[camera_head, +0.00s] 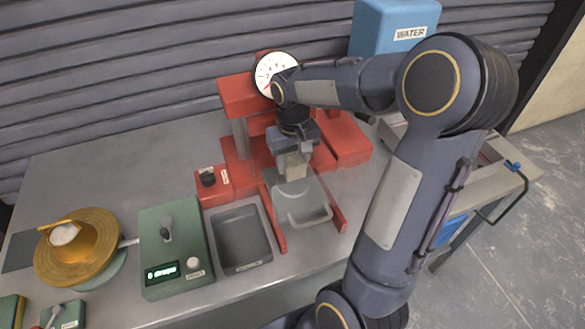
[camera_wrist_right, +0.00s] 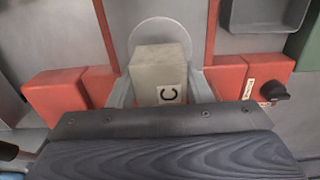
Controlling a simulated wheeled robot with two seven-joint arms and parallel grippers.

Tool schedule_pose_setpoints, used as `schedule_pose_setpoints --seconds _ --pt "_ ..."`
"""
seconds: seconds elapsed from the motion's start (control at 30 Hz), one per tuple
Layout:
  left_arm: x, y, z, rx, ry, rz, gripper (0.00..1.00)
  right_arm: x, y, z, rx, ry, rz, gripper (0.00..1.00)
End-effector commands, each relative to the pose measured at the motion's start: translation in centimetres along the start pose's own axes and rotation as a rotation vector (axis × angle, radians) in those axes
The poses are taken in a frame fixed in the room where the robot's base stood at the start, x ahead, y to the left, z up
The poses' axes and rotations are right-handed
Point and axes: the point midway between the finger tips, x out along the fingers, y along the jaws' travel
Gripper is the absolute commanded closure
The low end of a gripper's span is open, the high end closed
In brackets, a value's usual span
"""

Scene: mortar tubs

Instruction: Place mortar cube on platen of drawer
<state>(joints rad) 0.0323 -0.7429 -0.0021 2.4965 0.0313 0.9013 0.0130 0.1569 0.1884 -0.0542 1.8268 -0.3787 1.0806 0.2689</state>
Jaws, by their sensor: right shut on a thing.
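The mortar cube (camera_head: 293,166) is pale grey-beige, and in the right wrist view (camera_wrist_right: 158,66) it carries a label with the letter C. My right gripper (camera_head: 291,160) points down and is shut on the cube, with a finger on either side of it. The drawer (camera_head: 304,208) is a grey slide with a looped handle, between two red rails of the red press. The round platen (camera_wrist_right: 165,27) shows behind and beneath the cube in the right wrist view, partly hidden. I cannot tell whether the cube touches it. My left gripper is not in view.
The red press (camera_head: 245,95) with a white dial gauge (camera_head: 277,72) stands behind. A blue water tank (camera_head: 385,28) is at back right.

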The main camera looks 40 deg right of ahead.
Motion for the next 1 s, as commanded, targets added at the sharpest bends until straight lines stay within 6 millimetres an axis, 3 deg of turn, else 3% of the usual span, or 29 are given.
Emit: schedule_pose_setpoints --seconds 0.2,0.6,0.63,0.7,0.8,1.0 --pt "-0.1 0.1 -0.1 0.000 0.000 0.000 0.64 2.8 0.0 0.1 0.001 -0.003 0.000 0.85" --pt "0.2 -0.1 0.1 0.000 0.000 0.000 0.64 3.5 0.0 0.0 0.000 0.000 0.000 0.85" --pt "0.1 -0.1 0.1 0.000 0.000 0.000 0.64 3.4 0.0 0.1 0.000 -0.001 0.000 0.52" --pt "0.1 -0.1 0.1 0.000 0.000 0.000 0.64 3.3 0.0 0.1 0.000 -0.001 0.000 0.43" --pt "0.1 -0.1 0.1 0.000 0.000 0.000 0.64 3.3 0.0 0.1 0.000 -0.001 0.000 0.33" --pt "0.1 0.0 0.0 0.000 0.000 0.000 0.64 3.3 0.0 0.1 0.000 -0.001 0.000 0.33"
